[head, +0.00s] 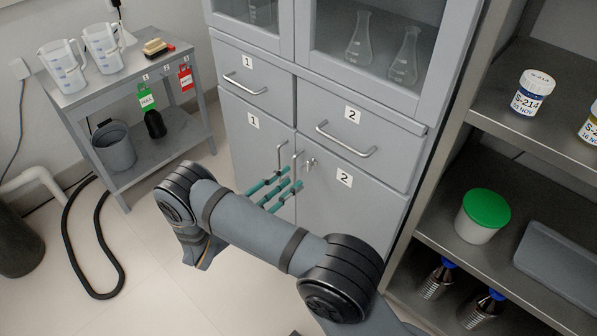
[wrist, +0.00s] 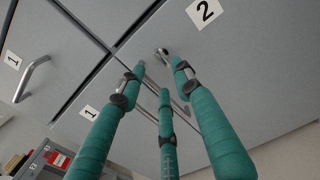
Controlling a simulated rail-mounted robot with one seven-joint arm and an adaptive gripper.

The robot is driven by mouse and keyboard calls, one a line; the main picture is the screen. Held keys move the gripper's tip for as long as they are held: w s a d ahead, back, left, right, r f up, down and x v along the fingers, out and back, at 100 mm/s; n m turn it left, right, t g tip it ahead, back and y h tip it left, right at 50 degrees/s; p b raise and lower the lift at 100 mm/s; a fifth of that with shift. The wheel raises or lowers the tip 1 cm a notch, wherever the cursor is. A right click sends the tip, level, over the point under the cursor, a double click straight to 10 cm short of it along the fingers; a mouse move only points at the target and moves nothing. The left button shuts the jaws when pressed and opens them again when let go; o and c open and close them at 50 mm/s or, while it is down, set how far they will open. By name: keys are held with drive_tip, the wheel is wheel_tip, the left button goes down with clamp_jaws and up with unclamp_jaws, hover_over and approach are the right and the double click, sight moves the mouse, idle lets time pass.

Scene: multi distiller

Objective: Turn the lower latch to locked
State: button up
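The lower latch (head: 309,162) is a small metal knob on the upper left of lower cabinet door 2 (head: 345,215), beside the door handles. It also shows in the wrist view (wrist: 161,52), just beyond and between two fingertips. My gripper (head: 291,177) has teal fingers and is in front of the doors, slightly below and left of the latch in the head view. In the wrist view my gripper (wrist: 160,72) is open, its fingers apart with nothing between them. I cannot tell whether any fingertip touches the latch, nor which way the latch is turned.
Two vertical door handles (head: 281,158) stand close to the fingers. Drawer 2's handle (head: 346,140) is above. An open shelf (head: 490,255) with a green-lidded tub (head: 482,216) stands on the right. A grey cart (head: 140,85) is at left. The floor between cart and cabinet is clear.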

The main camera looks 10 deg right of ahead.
drive_tip(key=shift+v, duration=2.35)
drive_tip(key=shift+d, duration=0.1)
drive_tip(key=x, duration=1.2)
drive_tip(key=v, duration=1.2)
drive_tip(key=shift+w+d+r+m+b, duration=0.1)
drive_tip(key=shift+w+d+m+b, duration=0.55)
drive_tip(key=shift+w+d+m, duration=0.7)
drive_tip(key=shift+w+d+m+b, duration=0.6)
drive_tip(key=shift+w+d+m, duration=0.3)
drive_tip(key=shift+d, duration=1)
drive_tip(key=shift+w+d+m+b, duration=0.65)
drive_tip(key=shift+w+d+m, duration=0.45)
drive_tip(key=shift+d, duration=0.5)
